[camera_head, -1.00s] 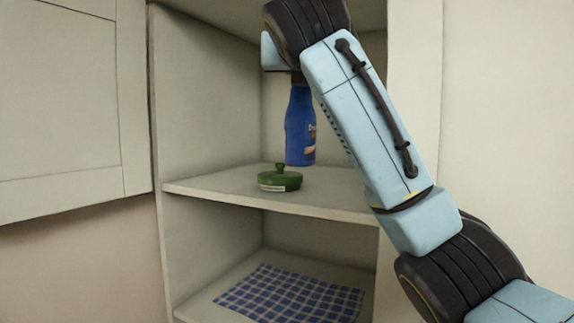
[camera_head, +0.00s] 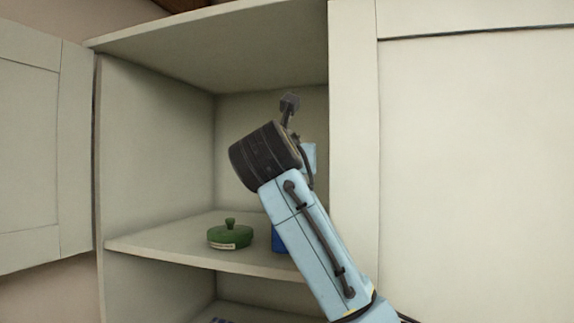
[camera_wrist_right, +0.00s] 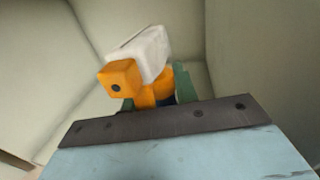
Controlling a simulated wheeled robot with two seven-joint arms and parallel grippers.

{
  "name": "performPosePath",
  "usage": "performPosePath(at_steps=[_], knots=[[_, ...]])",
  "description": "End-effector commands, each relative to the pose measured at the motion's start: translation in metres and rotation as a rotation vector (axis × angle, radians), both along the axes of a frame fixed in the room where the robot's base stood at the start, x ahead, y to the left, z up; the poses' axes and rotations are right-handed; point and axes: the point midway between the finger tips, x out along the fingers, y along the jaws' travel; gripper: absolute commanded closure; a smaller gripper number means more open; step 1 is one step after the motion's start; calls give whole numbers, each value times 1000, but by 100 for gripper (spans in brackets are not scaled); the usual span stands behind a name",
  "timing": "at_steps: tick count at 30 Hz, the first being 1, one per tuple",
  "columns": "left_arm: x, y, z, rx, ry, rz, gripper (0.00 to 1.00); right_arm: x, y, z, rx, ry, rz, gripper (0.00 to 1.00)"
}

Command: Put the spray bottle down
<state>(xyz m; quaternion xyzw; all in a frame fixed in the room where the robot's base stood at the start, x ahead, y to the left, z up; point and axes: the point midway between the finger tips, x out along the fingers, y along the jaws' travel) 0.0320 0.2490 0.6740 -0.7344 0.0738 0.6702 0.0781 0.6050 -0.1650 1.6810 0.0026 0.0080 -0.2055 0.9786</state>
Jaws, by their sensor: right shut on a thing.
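The spray bottle has a blue body (camera_head: 277,240), mostly hidden behind my right arm in the head view. Its low part shows at the height of the middle shelf (camera_head: 160,247), to the right of the green lidded dish; I cannot tell whether it touches the shelf. In the right wrist view its orange and white spray head (camera_wrist_right: 150,58) sticks up past the gripper. My right gripper (camera_wrist_right: 155,97) is shut on the bottle below the spray head, with green fingers on both sides. In the head view the arm hides this gripper. My left gripper is not in view.
The green lidded dish (camera_head: 230,236) stands on the same shelf, close to the left of the bottle. The cupboard's side walls and top board (camera_head: 215,45) surround my arm. An open door (camera_head: 40,150) is at the left.

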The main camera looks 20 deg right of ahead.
Motion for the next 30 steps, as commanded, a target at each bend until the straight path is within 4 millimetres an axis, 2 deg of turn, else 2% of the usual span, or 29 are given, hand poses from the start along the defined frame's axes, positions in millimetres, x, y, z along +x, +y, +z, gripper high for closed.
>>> performPosePath(at_steps=[4,15,16,21,30], knots=[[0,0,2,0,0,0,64,-1,0,-8,0,-5,1,100],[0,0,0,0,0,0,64,-1,0,-12,-1,-6,1,100],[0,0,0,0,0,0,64,0,0,-14,0,-1,1,70],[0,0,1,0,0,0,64,0,0,-14,1,-1,1,49],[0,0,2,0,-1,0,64,0,0,-11,1,-1,1,49]])
